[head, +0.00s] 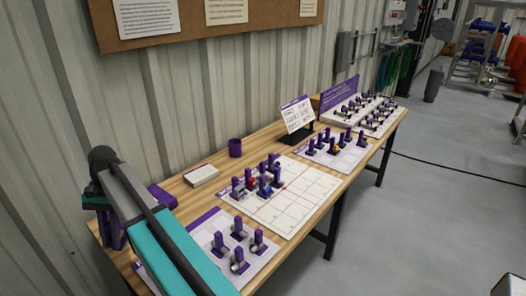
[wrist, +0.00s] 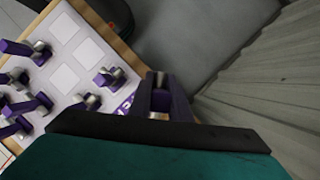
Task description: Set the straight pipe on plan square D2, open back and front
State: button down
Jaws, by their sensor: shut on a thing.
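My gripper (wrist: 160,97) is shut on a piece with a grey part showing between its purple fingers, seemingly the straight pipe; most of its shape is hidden. In the head view my arm reaches over the near left end of the bench, and the held piece cannot be made out. The white plan board (head: 300,208) lies mid-bench, away from my gripper, with several purple-posted pieces (head: 265,184) on its left part. Its square labels are too small to read, so I cannot single out D2. Its right part is bare.
A near white tray (head: 258,268) holds several purple-posted pipe pieces; the wrist view shows empty squares on a white tray (wrist: 64,28). A purple cup (head: 235,147), a white box (head: 201,175) and a sign stand (head: 297,117) are along the wall. More filled trays (head: 352,158) stand farther right.

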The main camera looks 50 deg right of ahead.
dwell(0.4)
jog(key=shift+w+d+r, duration=0.1)
jog(key=shift+d, duration=0.15)
jog(key=d+r+m+t+p, duration=0.2)
jog(key=d+m, duration=0.5)
jog(key=d, duration=1.1)
jog(key=d+m+t+p, duration=0.3)
jog(key=d+m, duration=0.3)
jog(key=d, duration=1.1)
jog(key=s+d+r+m+h+p, duration=0.1)
jog(key=s+d+m, duration=0.3)
jog(key=d, duration=0.7)
jog(key=s+d+m+t+h+p, duration=0.1)
jog(key=s+d+m, duration=0.3)
jog(key=s+d, duration=0.5)
jog(key=s+d+r+m+t+h+p, duration=0.1)
jog(key=s+d+m, duration=0.3)
jog(key=d, duration=0.9)
jog(key=s, duration=0.3)
jog(key=shift+r+m+h+p, duration=0.3)
jog(key=shift+m+h, duration=0.1)
jog(key=shift+f, duration=0.1)
